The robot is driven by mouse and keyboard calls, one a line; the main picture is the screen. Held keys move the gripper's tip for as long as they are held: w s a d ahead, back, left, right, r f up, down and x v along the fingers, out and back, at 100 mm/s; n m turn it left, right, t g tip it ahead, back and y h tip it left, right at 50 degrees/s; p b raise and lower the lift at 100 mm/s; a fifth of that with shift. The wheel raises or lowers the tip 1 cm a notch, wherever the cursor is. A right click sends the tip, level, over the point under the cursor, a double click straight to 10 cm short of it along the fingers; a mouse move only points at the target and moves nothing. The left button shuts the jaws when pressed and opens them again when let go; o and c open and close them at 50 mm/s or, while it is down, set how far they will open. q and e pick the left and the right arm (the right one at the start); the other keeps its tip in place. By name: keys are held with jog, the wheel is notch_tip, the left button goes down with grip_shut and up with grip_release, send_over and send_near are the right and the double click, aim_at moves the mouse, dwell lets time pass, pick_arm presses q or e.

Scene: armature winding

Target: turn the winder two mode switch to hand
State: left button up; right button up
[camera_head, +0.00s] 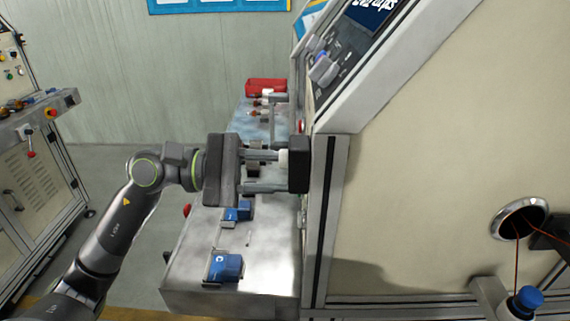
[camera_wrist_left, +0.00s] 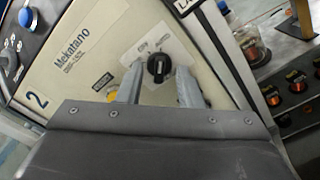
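The mode switch (camera_wrist_left: 158,68) is a black rotary knob on a pale plate, on the cream panel (camera_wrist_left: 85,50) marked "2" and "Mekatano" in the left wrist view. My left gripper (camera_head: 277,172) reaches in from the left in the head view, at the left side of the machine. In the left wrist view its two grey fingers stand apart, one on each side of the knob, with gaps visible. I cannot tell whether the fingertips reach level with the knob. The right gripper is not in view.
A yellow button (camera_wrist_left: 112,95) sits beside the left finger. A metal table (camera_head: 190,268) with blue blocks (camera_head: 225,267) and a red bin (camera_head: 266,87) lies below and behind the arm. The machine's cream wall (camera_head: 450,150) fills the right. Another cabinet (camera_head: 35,170) stands left.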

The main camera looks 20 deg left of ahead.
pick_arm(q)
jog(key=shift+x, duration=0.85)
jog(key=c, duration=0.6)
jog(key=shift+c, duration=0.2)
